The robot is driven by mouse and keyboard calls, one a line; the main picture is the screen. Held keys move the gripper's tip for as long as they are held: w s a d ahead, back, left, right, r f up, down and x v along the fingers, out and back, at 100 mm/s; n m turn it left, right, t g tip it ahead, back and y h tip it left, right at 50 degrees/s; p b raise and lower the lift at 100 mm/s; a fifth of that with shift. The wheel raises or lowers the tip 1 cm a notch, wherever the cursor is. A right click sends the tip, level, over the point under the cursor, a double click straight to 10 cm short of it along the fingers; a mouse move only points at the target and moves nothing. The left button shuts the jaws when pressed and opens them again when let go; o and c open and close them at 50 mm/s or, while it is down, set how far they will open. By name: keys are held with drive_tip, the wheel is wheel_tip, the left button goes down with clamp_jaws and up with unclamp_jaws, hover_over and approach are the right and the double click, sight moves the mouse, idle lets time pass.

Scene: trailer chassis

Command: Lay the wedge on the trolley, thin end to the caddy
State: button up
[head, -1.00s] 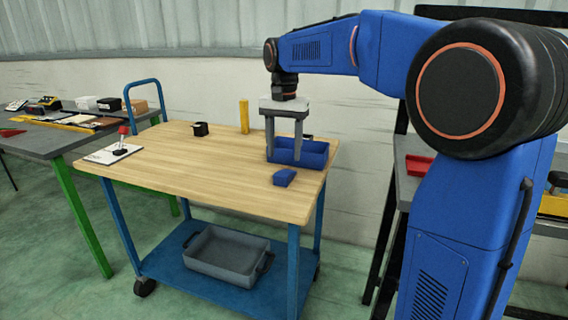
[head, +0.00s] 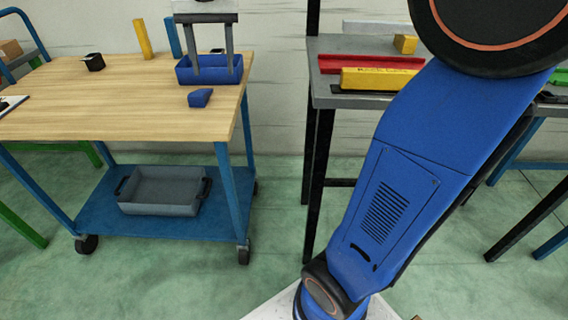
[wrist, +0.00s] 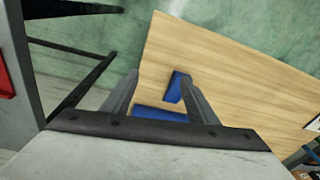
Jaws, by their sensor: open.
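The blue wedge (head: 200,97) lies on the wooden top of the trolley (head: 120,115), near its right end and in front of the blue caddy (head: 222,74). My gripper (head: 213,66) is open and empty, its fingers pointing down at the caddy; I cannot tell their exact height above it. In the wrist view the wedge (wrist: 174,88) shows between the fingertips of my gripper (wrist: 160,85), farther off than they are. Part of the caddy (wrist: 158,113) shows behind the gripper body, which hides the rest. Which end of the wedge is thin is hard to tell.
A yellow block (head: 142,39) and a small black holder (head: 94,62) stand on the trolley. A grey tub (head: 163,190) sits on its lower shelf. A dark bench (head: 350,95) with red and yellow bars is at right. The trolley's middle is clear.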

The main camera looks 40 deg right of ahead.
drive_tip(key=s+d+f+n+t, duration=0.1)
drive_tip(key=s+d+f+n, duration=0.1)
drive_tip(key=s+f, duration=0.7)
drive_tip(key=s+d+f+n+t, duration=0.2)
drive_tip(key=s+f, duration=0.7)
drive_tip(key=s, duration=0.6)
drive_tip(key=shift+s+d+n+t, duration=0.2)
drive_tip(key=shift+n+t, duration=0.1)
drive_tip(key=shift+n, duration=0.4)
